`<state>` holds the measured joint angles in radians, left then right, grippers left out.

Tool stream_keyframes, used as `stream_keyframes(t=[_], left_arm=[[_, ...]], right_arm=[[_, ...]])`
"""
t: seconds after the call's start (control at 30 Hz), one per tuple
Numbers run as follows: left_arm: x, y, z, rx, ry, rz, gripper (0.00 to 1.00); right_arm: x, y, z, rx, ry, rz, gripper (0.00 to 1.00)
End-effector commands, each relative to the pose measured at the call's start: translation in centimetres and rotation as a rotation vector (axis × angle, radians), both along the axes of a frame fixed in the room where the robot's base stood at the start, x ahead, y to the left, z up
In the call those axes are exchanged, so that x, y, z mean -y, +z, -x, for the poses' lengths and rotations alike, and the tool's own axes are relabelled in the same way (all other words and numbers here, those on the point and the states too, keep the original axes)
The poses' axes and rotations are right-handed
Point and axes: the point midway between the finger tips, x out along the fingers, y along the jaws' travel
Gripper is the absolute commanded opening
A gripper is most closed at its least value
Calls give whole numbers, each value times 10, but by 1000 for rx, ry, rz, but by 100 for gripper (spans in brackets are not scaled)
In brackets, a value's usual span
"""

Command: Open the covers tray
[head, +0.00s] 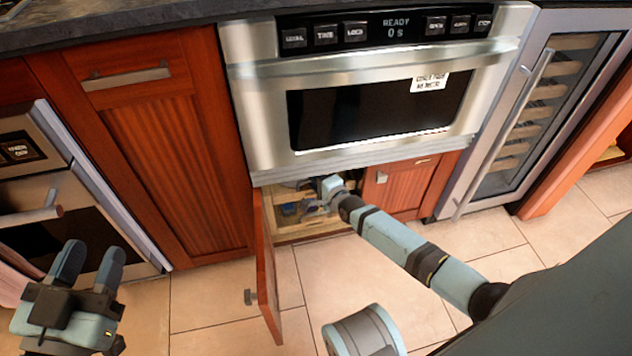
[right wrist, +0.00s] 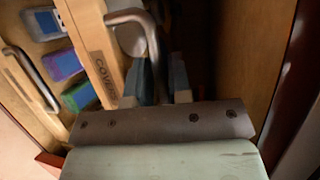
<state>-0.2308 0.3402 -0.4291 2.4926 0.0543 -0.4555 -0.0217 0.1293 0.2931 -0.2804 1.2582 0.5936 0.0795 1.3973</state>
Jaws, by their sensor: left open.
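The covers tray (right wrist: 92,45) is a light wooden front with a dark "COVERS" label in the right wrist view. A curved metal handle (right wrist: 128,17) stands out from it. My right gripper (right wrist: 162,78) is at this handle, its two fingers apart. In the head view my right gripper (head: 316,203) reaches into the open cabinet under the microwave, where the tray is hard to make out. My left gripper (head: 95,262) is open and empty at the lower left.
The cabinet's left door (head: 266,265) stands open towards me; its right door (head: 400,185) is shut. The microwave drawer (head: 375,110) is shut above. A second wooden tray (right wrist: 28,85) with a metal handle and coloured packs sits beside the covers tray.

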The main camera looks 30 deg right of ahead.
Motion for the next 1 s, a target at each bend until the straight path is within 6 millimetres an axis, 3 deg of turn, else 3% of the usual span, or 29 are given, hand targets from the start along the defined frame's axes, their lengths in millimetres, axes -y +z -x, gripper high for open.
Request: stream_keyframes(t=[0.17,0.23,0.63,0.77,1.0], left_arm=[[-1,0,1,2,-3,-8,43],[-1,0,1,1,-3,-8,43],[0,5,1,-16,-3,5,43],[3,10,2,-65,-7,35,43],[12,0,21,-279,-11,151,43]], right_arm=[[0,0,0,0,0,0,17],[0,0,0,0,0,0,1],[-2,1,9,-3,0,-1,0],[-7,4,26,-3,0,-1,0],[-20,6,80,-6,0,-1,0]])
